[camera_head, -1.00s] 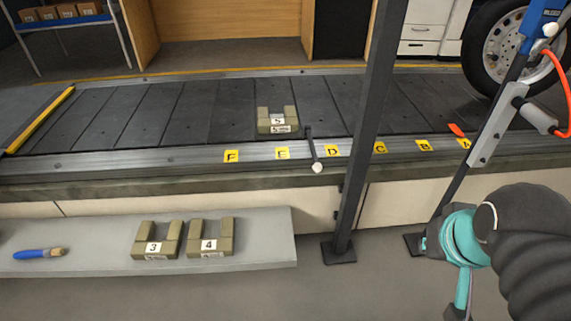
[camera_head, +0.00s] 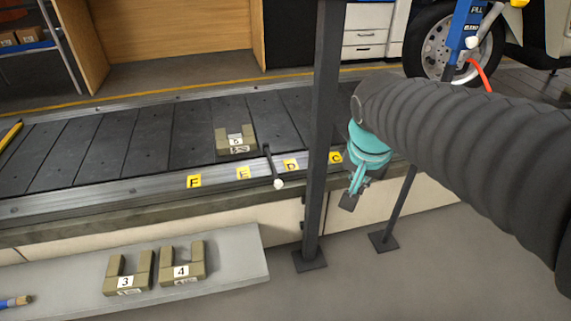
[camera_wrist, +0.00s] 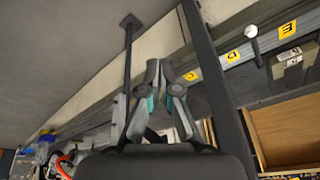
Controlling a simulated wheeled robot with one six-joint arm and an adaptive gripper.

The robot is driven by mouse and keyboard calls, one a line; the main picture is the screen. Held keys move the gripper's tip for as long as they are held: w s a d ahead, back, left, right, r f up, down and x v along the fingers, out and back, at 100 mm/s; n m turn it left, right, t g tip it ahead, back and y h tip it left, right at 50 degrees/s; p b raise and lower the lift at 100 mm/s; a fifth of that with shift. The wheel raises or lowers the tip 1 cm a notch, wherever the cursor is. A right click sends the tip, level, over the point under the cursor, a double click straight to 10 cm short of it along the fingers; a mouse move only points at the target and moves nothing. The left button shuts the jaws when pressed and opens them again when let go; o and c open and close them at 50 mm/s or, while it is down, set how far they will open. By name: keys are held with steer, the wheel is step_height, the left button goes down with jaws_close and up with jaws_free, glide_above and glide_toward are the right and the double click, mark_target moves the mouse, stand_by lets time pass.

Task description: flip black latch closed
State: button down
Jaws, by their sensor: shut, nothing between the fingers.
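The black latch (camera_head: 268,163) is a thin dark lever with a white knob. It lies across the conveyor's front rail between labels E and D, its knob end overhanging the front edge. The wrist view shows its white knob (camera_wrist: 251,31) at the upper right, with the lever partly visible. My gripper (camera_head: 347,203) is shut and empty, pointing down in front of the rail to the right of the dark post, near label C. It is apart from the latch, with the post between them in the picture. The gripper fingers (camera_wrist: 160,64) also show in the wrist view.
A dark upright post (camera_head: 318,140) stands close between my gripper and the latch. A U-shaped block numbered 5 (camera_head: 236,148) sits on the slats behind the latch. Blocks 3 (camera_head: 128,284) and 4 (camera_head: 182,272) stand on a low grey shelf (camera_head: 235,262). A second post foot (camera_head: 383,241) stands right.

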mark_target(272, 165)
steer(key=w+a+f+m+g+h+p, duration=0.1)
steer(key=w+a+f+m+p, duration=0.1)
steer(key=w+a, duration=0.5)
steer(key=w+a+f+m+g+h+p, duration=0.1)
steer(key=w+a+f+m+p, duration=0.2)
steer(key=w, duration=0.8)
steer(key=a+m+p, duration=0.2)
steer(key=a+m, duration=0.1)
steer(key=a, duration=0.1)
steer(key=shift+w+a+f+h, duration=0.15)
steer(key=shift+a+h, duration=0.05)
steer(key=shift+h, duration=0.2)
steer(key=shift+f, duration=0.1)
step_height(272, 165, down, 10)
steer(key=shift+a, duration=0.2)
